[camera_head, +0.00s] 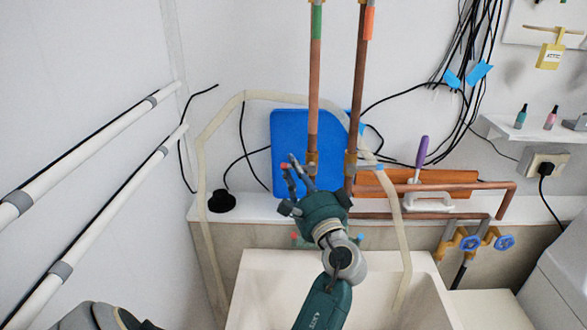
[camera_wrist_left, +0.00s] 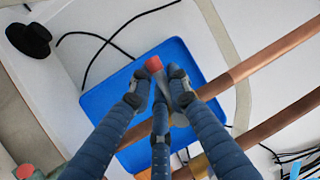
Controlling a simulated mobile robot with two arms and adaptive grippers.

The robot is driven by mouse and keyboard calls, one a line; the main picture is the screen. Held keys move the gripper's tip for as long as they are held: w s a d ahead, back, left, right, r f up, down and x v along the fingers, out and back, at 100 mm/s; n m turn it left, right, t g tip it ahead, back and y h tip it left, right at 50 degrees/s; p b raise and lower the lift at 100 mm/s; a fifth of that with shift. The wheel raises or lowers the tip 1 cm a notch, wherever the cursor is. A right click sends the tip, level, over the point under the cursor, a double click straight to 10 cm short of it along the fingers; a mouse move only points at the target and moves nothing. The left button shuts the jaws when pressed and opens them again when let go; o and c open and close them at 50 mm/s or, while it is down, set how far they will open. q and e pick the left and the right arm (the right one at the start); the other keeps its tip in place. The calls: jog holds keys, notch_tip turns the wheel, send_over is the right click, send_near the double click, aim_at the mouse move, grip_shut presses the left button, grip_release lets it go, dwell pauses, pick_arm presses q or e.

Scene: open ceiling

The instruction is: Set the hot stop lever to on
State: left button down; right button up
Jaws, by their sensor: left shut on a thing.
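The hot stop lever (camera_head: 284,166) has a red tip and sits by the left copper pipe (camera_head: 313,110), in front of the blue board. In the left wrist view the lever's red tip (camera_wrist_left: 153,64) sticks out between my fingertips, with its grey part between them. My left gripper (camera_head: 297,172) is shut on the lever; it also shows in the left wrist view (camera_wrist_left: 160,88). My fingers hide much of the lever and its valve. A blue-tipped lever (camera_head: 378,167) sits at the right copper pipe (camera_head: 358,100). My right gripper is not in view.
Behind is a blue board (camera_head: 288,130). A white sink (camera_head: 270,275) lies below my arm, and a pale hose (camera_head: 202,180) loops around the pipes. A purple-handled brush (camera_head: 422,150) and blue-handled taps (camera_head: 470,243) are to the right. A black plug (camera_head: 222,202) stands on the ledge.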

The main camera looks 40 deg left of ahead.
pick_arm(q)
jog(key=shift+r+m, duration=0.1)
jog(key=shift+m, duration=0.2)
jog(key=m, duration=0.1)
jog(key=r+m+t, duration=0.1)
jog(key=m, duration=0.1)
jog(key=shift+t+b, duration=0.3)
jog(key=shift+w+d+r+m+t, duration=0.1)
jog(key=shift+r+m+t, duration=0.3)
jog(key=shift+m, duration=0.5)
jog(key=shift+w+d+r+m+t, duration=0.15)
jog(key=shift+m+t, duration=0.4)
jog(key=shift+m, duration=0.35)
jog(key=shift+s+r+m+t, duration=0.1)
jog(key=shift+r+m+t, duration=0.3)
jog(key=shift+m, duration=0.5)
jog(key=shift+t, duration=0.25)
jog(key=c, duration=1.6)
grip_release()
jog(key=shift+c, duration=0.2)
jog(key=shift+w+a+f, duration=0.1)
jog(key=shift+f, duration=0.1)
jog(key=shift+s+d+f, duration=0.2)
jog(key=shift+d+f, duration=0.05)
jog(key=shift+d, duration=0.15)
jog(key=v, duration=1.1)
jog(key=shift+s+r, duration=0.15)
jog(key=shift+r, duration=0.05)
